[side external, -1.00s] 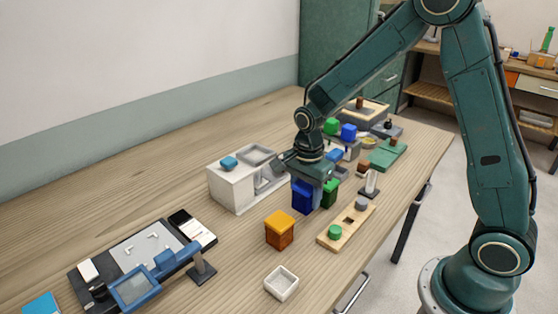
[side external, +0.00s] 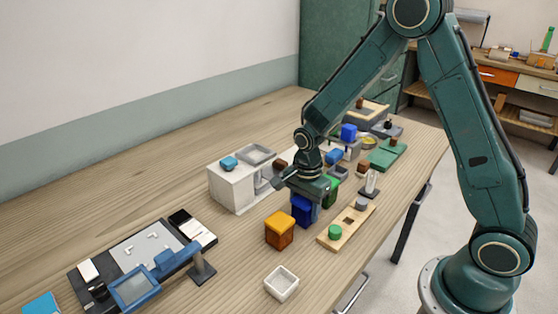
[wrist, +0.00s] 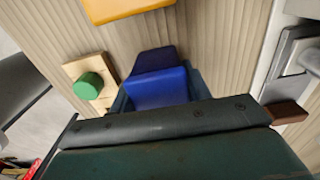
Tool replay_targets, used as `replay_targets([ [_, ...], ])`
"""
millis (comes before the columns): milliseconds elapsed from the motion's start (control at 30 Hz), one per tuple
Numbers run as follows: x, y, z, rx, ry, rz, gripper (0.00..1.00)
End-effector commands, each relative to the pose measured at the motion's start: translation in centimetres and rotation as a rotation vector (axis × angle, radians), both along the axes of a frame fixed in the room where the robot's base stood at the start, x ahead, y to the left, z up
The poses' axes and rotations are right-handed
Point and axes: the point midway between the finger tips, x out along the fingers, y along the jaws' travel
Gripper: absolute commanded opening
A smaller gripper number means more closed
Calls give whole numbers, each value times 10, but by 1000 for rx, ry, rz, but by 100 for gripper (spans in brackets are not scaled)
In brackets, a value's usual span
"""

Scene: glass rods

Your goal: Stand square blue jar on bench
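The square blue jar (side external: 301,211) is under my gripper (side external: 309,196), between its two fingers, and looks upright. In the wrist view the jar (wrist: 158,85) fills the space between the fingers, with a finger close against each side. My gripper appears shut on it. The jar's base is low over the bench (side external: 120,205); I cannot tell whether it touches the wood. My gripper hides part of the jar's top.
An orange jar (side external: 279,230) stands just in front of the blue jar. A green jar (side external: 331,188) is close behind. A wooden board with a green knob (side external: 335,231) lies right, a white machine (side external: 232,188) left. A white tray (side external: 281,283) sits in front.

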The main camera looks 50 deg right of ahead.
Motion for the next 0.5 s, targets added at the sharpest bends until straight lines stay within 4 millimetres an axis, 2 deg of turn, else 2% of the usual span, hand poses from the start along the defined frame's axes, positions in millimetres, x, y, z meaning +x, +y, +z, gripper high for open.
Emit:
replay_targets([
  [33, 0, 0, 0, 0, 0, 0, 57],
  [100, 0, 0, 0, 0, 0, 0, 69],
  [500, 0, 0, 2, 0, -1, 0, 69],
])
